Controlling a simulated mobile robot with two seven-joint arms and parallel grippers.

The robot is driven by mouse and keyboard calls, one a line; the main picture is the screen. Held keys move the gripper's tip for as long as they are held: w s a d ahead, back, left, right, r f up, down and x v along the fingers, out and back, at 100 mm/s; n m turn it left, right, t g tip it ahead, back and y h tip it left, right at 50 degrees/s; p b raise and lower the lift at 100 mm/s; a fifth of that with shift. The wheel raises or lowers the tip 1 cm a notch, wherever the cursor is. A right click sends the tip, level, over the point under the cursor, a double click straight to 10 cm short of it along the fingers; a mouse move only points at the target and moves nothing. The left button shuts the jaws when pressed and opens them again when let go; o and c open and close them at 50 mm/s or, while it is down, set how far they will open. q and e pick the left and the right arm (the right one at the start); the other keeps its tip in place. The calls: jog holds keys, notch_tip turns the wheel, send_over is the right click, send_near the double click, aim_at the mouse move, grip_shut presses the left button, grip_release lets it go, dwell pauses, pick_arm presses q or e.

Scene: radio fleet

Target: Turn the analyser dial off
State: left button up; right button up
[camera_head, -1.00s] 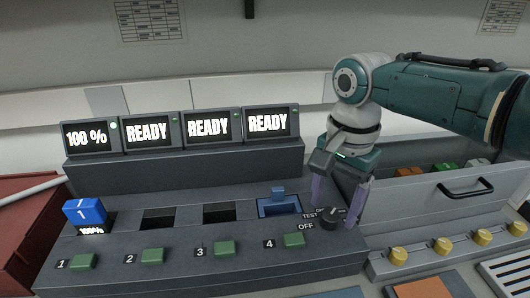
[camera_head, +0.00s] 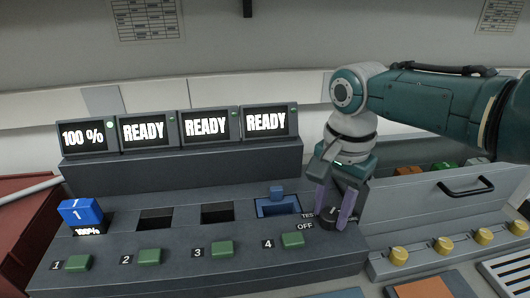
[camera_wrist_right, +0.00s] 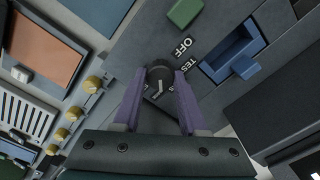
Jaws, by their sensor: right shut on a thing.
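The analyser dial (camera_head: 331,219) is a round black knob at the right end of the grey console, beside the labels TEST and OFF. My right gripper (camera_head: 330,217) reaches down over it and is shut on it, one purple finger on each side. In the right wrist view the dial (camera_wrist_right: 158,76) sits between the two purple fingertips (camera_wrist_right: 159,82). A pale mark shows on its top, but I cannot tell which label it points at. The OFF label (camera_wrist_right: 184,46) and part of the TEST label (camera_wrist_right: 190,72) are visible. My left gripper is not in view.
The console has green buttons (camera_head: 293,240), an empty blue-edged slot (camera_head: 278,207) near the dial, and a blue block (camera_head: 81,212) at the left. Four screens (camera_head: 266,122) stand behind. A drawer with a black handle (camera_head: 466,187) and yellow knobs (camera_head: 444,245) lie to the right.

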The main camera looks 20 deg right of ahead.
grip_shut()
